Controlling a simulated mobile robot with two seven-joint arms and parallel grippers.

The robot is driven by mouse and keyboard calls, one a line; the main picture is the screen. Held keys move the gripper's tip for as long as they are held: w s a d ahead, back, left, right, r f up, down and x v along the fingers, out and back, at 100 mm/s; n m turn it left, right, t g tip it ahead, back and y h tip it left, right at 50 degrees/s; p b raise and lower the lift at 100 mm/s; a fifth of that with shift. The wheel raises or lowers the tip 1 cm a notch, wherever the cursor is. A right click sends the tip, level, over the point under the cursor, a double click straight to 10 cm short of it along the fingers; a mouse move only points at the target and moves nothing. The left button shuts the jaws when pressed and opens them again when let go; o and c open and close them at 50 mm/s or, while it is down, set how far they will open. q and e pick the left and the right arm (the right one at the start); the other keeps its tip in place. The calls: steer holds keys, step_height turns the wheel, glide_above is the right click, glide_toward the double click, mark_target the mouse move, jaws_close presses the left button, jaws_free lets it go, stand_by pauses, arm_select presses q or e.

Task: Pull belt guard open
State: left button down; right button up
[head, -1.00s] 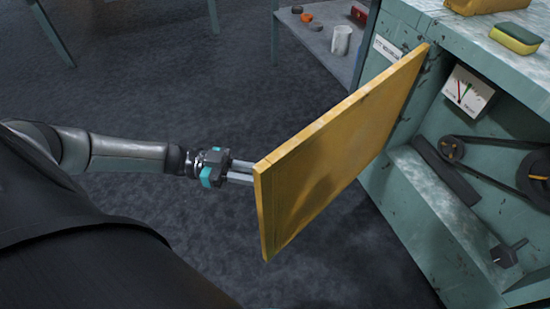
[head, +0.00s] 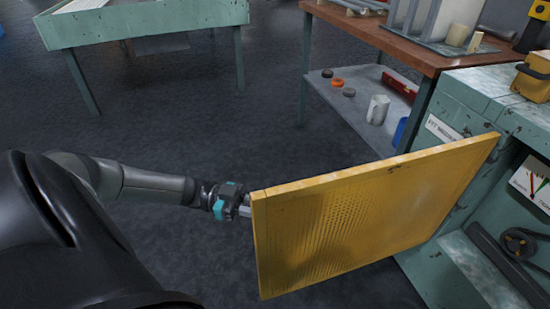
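The belt guard (head: 365,222) is a yellow panel with a perforated patch, standing swung out from the green machine cabinet (head: 470,115) at the right. Its far edge is at the cabinet front, and its free edge points toward my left arm. My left gripper (head: 245,208) is at this free edge, with its fingers partly hidden behind the panel. I cannot see whether they grip it. My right gripper is not in view.
A brown-topped bench (head: 400,40) with a lower shelf (head: 345,105) stands behind the guard. The shelf holds a white mug (head: 378,109) and small parts. A green table (head: 150,22) stands at the back left. Dark floor between them is clear.

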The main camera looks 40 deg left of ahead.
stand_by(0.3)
arm_select(q)
steer(key=c, duration=0.8)
jaws_free()
steer(key=shift+b+v, duration=1.2)
steer(key=shift+v, duration=6.35)
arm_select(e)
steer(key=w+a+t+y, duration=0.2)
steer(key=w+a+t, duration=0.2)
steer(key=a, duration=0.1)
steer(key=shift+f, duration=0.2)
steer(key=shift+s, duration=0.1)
